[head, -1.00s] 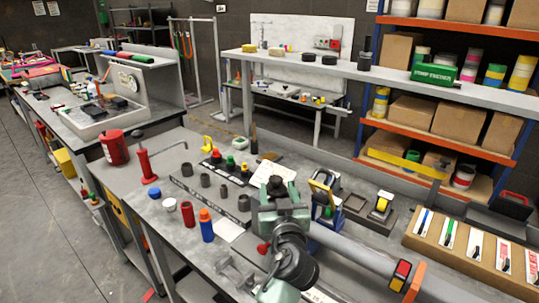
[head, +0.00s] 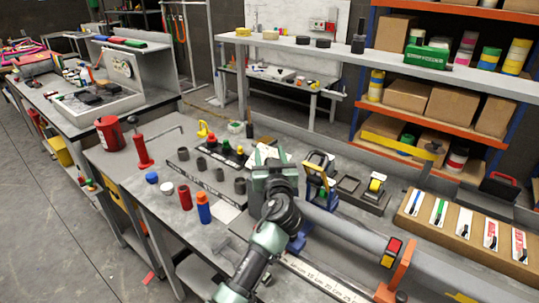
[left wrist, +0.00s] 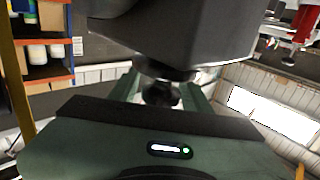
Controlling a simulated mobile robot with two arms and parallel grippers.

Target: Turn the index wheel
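I cannot make out an index wheel for certain in either view. In the head view my left arm reaches up from the bottom middle. My left gripper (head: 272,162) is at its far end, over the bench and behind the end of a long grey tube (head: 345,237). Its fingertips are not clear, so I cannot tell if it is open or shut. My right gripper is in neither view.
A blue and yellow stand (head: 317,178) is close on the right. An orange clamp (head: 396,273) crosses the tube.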

